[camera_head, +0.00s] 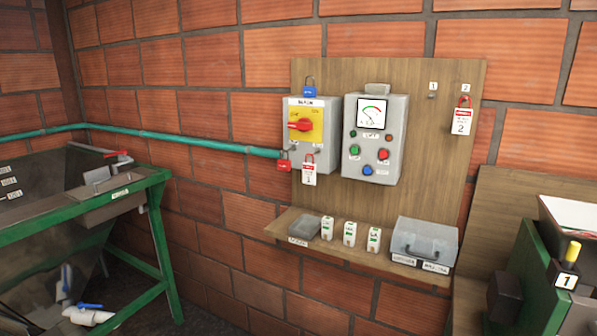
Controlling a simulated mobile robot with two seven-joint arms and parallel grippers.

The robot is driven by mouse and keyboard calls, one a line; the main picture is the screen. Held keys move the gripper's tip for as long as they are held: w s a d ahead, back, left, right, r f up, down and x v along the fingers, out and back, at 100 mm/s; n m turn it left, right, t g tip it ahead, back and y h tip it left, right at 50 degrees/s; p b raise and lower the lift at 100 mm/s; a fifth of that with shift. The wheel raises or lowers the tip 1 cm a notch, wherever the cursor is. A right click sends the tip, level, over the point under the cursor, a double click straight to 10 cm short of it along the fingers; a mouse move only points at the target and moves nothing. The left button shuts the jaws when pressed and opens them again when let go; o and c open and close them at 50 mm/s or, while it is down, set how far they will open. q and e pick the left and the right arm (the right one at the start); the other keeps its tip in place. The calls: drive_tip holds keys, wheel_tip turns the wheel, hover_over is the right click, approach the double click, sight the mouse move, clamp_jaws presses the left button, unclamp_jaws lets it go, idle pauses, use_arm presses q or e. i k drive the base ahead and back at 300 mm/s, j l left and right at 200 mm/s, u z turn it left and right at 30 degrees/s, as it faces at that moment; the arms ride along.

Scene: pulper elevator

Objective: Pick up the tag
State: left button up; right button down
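A red-and-white tag marked 2 (462,121) hangs from a hook under the number 2 at the upper right of the wooden board (440,190). A second red-and-white tag marked 1 (309,174) hangs at the bottom of the grey switch box (325,166). The box has a red rotary handle (301,125) on a yellow plate. The hook under the number 1 (432,95) is bare. Neither of my grippers is in view.
A blue padlock (310,92) sits atop the switch box; a red padlock (284,164) hangs lower left. A grey meter panel (374,160) stands beside it. The shelf (285,228) below holds boxes and 3 white-green blocks. Green-framed machines stand left (160,245) and right (530,275).

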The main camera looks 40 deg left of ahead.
sight(308, 169)
drive_tip(key=j, duration=0.85)
drive_tip(key=i+j, duration=0.1)
drive_tip(key=j, duration=0.35)
drive_tip(key=i+j+z, duration=0.15)
drive_tip(key=j, duration=0.3)
